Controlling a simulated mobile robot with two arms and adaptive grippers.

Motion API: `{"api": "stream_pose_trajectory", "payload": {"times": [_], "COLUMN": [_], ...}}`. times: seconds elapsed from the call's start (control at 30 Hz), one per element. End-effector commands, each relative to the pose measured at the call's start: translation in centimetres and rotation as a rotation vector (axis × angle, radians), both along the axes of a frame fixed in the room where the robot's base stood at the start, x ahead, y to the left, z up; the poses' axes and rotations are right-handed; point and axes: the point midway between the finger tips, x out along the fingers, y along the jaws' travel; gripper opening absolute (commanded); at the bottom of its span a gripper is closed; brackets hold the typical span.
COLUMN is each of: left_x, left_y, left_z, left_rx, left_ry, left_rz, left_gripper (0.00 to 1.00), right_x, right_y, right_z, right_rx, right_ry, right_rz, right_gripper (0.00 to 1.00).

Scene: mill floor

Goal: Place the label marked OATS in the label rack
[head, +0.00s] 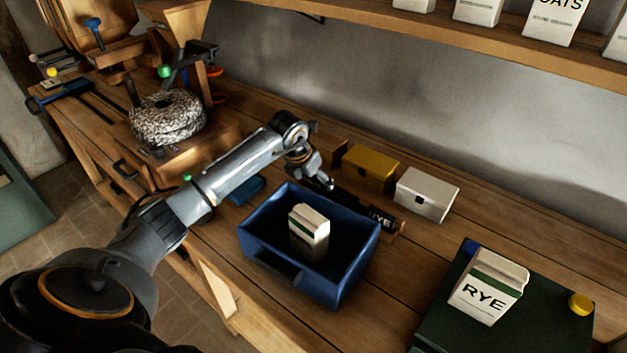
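A low wooden rack (401,230) stands on the bench behind the blue bin, and I take it to be the label rack. A dark label reading RYE (380,218) sits at its right end. The rack's left part is dark and partly hidden by my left gripper and the bin. My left gripper (327,184) points down just at the rack's left end, above the bin's back rim. Its fingers are small and dark, so I cannot tell whether they are open or hold anything. I cannot make out a label reading OATS. My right gripper is out of view.
A blue bin (351,278) holds a white packet (309,232). Yellow (370,167) and white (427,194) boxes stand behind the rack. A RYE packet (487,289) is on a dark green surface (446,318) at right. An OATS packet (555,20) stands on the shelf above.

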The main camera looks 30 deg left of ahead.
Motion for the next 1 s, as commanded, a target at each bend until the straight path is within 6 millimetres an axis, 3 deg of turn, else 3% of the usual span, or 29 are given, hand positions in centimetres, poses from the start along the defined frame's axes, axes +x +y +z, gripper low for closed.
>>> {"api": "stream_pose_trajectory", "payload": {"times": [0.27,0.4,0.43,0.8,1.0], "left_x": [0.1,0.1,0.0,-3.3,-4.3], "left_y": [0.0,-0.1,0.1,0.4,0.4], "left_z": [0.5,2.1,2.2,9.6,12.0], "left_rx": [0.000,-0.003,0.000,0.002,-0.001], "left_ry": [-0.005,-0.007,-0.009,-0.011,-0.008], "left_rz": [0.000,0.000,0.000,0.000,0.000], "left_gripper": [0.88,0.88,0.88,0.88,0.88], "right_x": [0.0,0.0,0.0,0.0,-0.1], "right_y": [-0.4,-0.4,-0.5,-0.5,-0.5], "right_z": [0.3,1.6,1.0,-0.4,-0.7], "right_rx": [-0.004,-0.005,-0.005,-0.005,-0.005], "right_ry": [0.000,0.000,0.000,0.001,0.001], "right_rz": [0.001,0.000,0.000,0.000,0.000], "right_gripper": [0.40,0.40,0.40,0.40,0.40]}}
